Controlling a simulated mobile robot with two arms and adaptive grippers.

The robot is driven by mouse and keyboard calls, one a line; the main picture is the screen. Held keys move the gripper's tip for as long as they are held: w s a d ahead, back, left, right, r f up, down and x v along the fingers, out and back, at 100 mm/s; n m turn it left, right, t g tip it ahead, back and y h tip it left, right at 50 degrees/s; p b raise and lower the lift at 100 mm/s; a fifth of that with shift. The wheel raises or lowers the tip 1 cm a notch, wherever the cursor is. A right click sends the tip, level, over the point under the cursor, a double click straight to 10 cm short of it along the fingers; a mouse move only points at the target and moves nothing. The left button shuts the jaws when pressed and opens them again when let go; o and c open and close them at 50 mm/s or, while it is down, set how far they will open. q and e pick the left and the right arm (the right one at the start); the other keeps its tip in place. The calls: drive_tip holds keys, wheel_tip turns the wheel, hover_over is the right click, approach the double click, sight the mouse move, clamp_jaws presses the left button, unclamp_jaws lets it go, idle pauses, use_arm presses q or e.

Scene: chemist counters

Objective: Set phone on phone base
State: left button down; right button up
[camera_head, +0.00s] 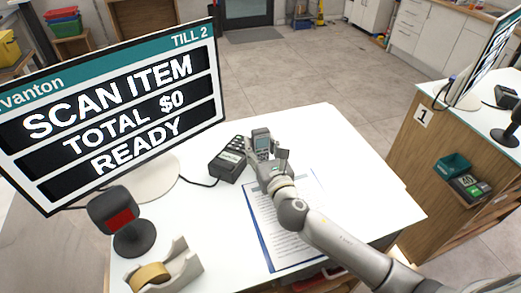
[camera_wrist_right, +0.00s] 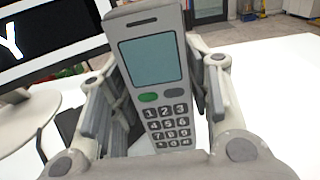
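A grey phone (camera_head: 262,141) with a blue-grey screen stands upright between the fingers of my right gripper (camera_head: 268,162), above the white counter. In the right wrist view the phone (camera_wrist_right: 158,75) faces the camera, with its screen, a green key and the number keys showing. The fingers of the right gripper (camera_wrist_right: 155,100) lie along both its sides, and its lower end is hidden by the gripper. My left gripper is not in view.
A large till monitor (camera_head: 110,100) stands at the left. A dark scanner with a red window (camera_head: 118,218) and a tape dispenser (camera_head: 165,270) are at the front left. A clipboard with paper (camera_head: 270,232) lies under my right arm. The counter's far right part is clear.

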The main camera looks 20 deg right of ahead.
drive_tip(key=c, duration=0.6)
drive_tip(key=shift+r, duration=0.2)
